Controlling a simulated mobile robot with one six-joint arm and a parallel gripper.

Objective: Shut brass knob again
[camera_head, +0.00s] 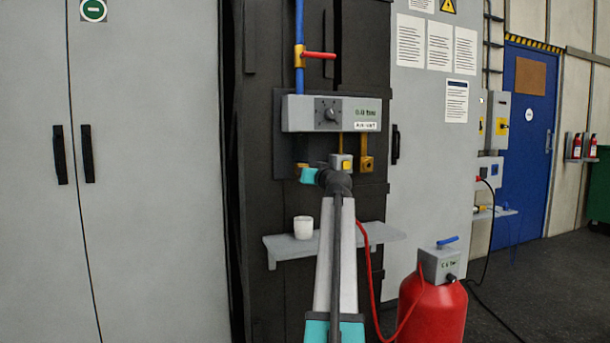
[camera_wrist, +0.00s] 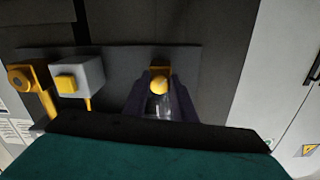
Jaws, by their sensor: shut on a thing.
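The brass knob (camera_wrist: 159,83) shows in the wrist view between the two dark fingers of my gripper (camera_wrist: 160,88), which are shut on it. In the head view a small part of the brass knob (camera_head: 301,167) shows just above the turquoise end of my arm. My gripper's fingers are mostly hidden there by my own arm. A pale, glassy patch shows between the fingers in the wrist view; I cannot tell what it is.
A grey box with a yellow button (camera_head: 346,165) and a brass fitting (camera_head: 367,163) are right of the knob. A grey dial unit (camera_head: 331,113) hangs above. A white cup (camera_head: 303,227) stands on the shelf (camera_head: 282,246) below. A red tank (camera_head: 431,306) stands right.

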